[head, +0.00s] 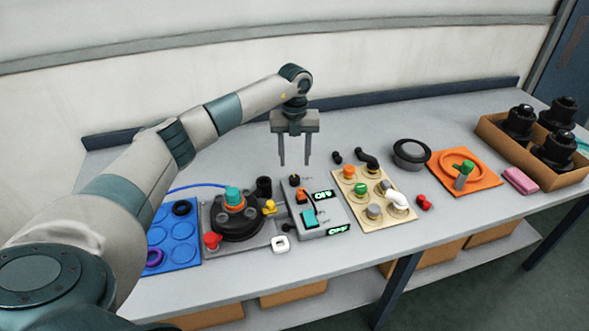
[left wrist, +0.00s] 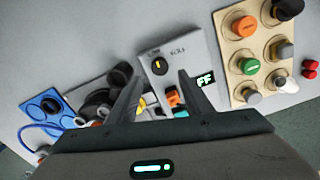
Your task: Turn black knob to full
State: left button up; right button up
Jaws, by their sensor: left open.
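A black knob (head: 294,181) with a yellow-orange pointer mark sits at the far left corner of a light grey control panel (head: 330,212). The knob also shows in the left wrist view (left wrist: 160,66), where its mark points roughly up the picture. The panel carries orange and teal switches and two lit green displays; the nearer display (head: 338,231) appears to read OFF. My left gripper (head: 294,164) is open and empty, pointing down above the knob, with its fingertips apart from it. In the left wrist view the fingers lie to either side below the knob. My right gripper is not in view.
Left of the panel stand a grey base with a black round part (head: 238,224) and a blue tray (head: 158,238).

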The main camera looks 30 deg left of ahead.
aim_at(295, 178)
pick_arm(q)
notch_tip(295, 178, down, 7)
jog(key=shift+r+p, duration=0.15)
jog(key=shift+p, duration=0.75)
jog(key=c, duration=1.1)
